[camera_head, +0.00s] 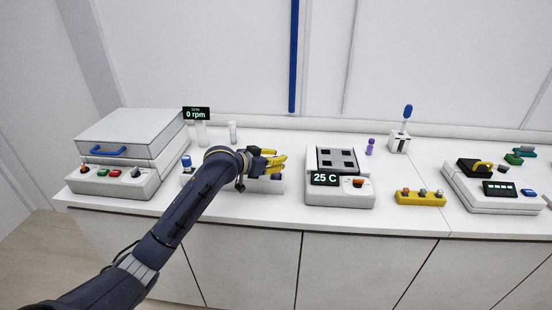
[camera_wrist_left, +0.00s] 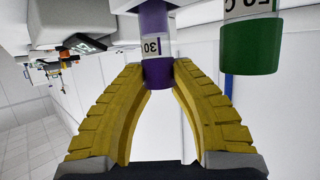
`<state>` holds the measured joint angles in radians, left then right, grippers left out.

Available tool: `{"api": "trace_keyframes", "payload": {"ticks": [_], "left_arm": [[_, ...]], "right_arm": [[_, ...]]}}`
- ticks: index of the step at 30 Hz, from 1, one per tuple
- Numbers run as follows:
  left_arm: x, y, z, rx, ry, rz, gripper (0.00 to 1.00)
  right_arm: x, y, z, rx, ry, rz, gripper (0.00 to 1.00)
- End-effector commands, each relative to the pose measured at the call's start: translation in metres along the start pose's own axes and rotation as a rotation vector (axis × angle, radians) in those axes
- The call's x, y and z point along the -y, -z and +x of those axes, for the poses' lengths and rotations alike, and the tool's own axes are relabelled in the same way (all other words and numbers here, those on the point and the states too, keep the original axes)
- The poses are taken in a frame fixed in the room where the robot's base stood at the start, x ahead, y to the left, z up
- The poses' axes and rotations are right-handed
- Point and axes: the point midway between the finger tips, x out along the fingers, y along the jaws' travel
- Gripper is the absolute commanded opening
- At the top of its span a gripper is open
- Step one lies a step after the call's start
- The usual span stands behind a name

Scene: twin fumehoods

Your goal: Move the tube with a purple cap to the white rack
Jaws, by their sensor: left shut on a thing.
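My left gripper (camera_head: 270,161) is over the counter, just left of the 25 C heater block. In the left wrist view its yellow fingers (camera_wrist_left: 157,72) are shut on the purple-capped tube (camera_wrist_left: 156,45), which has a white label reading 30. That tube is hidden or too small to make out in the head view. A low white rack (camera_head: 264,186) stands under the gripper, partly covered by my arm. A blue-capped tube (camera_head: 186,161) stands at its left end. A green-capped tube (camera_wrist_left: 249,45) is close beside the held tube in the left wrist view. My right gripper is not in view.
A 0 rpm centrifuge (camera_head: 130,150) stands at left and the heater block (camera_head: 340,188) at right. A small purple bottle (camera_head: 370,147), a white holder with a blue-topped tool (camera_head: 399,143), a yellow rack (camera_head: 420,198) and another device (camera_head: 493,185) lie further right.

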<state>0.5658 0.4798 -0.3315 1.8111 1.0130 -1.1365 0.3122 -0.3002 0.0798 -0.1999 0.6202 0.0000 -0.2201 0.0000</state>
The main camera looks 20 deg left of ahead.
Motion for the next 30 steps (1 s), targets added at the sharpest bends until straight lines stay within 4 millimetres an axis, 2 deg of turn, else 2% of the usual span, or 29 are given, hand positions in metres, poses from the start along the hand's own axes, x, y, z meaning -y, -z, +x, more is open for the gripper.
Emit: {"api": "trace_keyframes", "payload": {"ticks": [26,27,30], "left_arm": [[0.000,-0.016,0.007,-0.001,0.000,-0.001,0.00],[0.000,-0.016,0.007,-0.001,0.000,-0.001,0.28],[0.000,-0.016,0.007,-0.001,0.000,-0.001,0.40]], "right_arm": [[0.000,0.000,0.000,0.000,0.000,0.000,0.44],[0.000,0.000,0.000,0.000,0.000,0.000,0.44],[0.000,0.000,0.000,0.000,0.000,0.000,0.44]]}}
